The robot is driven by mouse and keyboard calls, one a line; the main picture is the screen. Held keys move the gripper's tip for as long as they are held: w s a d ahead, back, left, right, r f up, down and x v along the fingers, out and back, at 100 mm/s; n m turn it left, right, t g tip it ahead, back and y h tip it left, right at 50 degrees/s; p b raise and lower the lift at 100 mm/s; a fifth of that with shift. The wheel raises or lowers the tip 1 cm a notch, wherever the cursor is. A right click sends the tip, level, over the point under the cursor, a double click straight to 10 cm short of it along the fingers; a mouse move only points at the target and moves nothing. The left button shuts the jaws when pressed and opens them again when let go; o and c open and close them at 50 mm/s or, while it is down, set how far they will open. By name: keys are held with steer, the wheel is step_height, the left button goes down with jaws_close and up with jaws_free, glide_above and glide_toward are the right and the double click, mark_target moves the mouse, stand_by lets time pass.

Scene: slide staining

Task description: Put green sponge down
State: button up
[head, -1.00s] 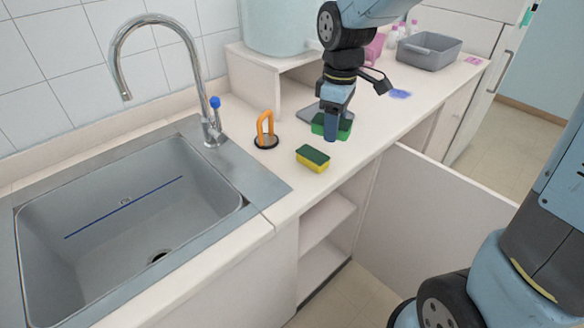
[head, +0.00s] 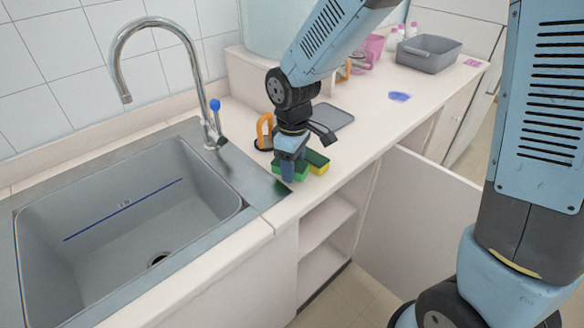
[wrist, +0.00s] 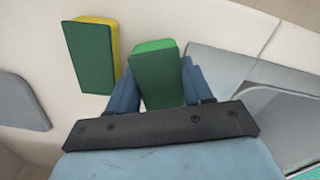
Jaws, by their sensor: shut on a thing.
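My gripper (head: 288,170) is shut on the green sponge (head: 301,170), beside the sink's right edge in the head view. In the wrist view the green sponge (wrist: 157,72) sits between the two blue fingers, with a lighter green end showing. A yellow sponge with a dark green top (head: 317,162) lies on the counter just right of the held sponge; it also shows in the wrist view (wrist: 90,55), a little apart from the gripper. I cannot tell whether the held sponge touches the counter.
The grey sink (head: 130,225) with its tap (head: 213,125) lies to the left. An orange handle on a black base (head: 264,128) stands behind my gripper. A grey flat tray (head: 332,117), a blue smear (head: 399,96) and a grey bin (head: 428,54) are further right. The counter's front edge is near.

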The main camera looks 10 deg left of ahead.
steer(key=shift+f, duration=0.55)
steer(key=shift+f, duration=0.4)
steer(key=o, duration=1.1)
step_height(320, 180, up, 13)
steer(key=s+d+r+m+t, duration=0.1)
steer(key=d+r+m, duration=0.25)
steer(key=d, duration=0.45)
steer(key=d+r+m+t, duration=0.2)
steer(key=d+r+m, duration=0.15)
steer(key=d, duration=0.45)
steer(key=s+d+r+m+t, duration=0.1)
steer(key=s+d+r+m, duration=0.1)
steer(key=s+d, duration=0.3)
steer(key=s+d+r+m+t, duration=0.1)
steer(key=s+d+m, duration=0.3)
steer(key=d, duration=0.5)
steer(key=shift+s+r+m+t, duration=0.3)
steer(key=shift+s+r+m, duration=0.05)
steer(key=shift+r+m, duration=0.35)
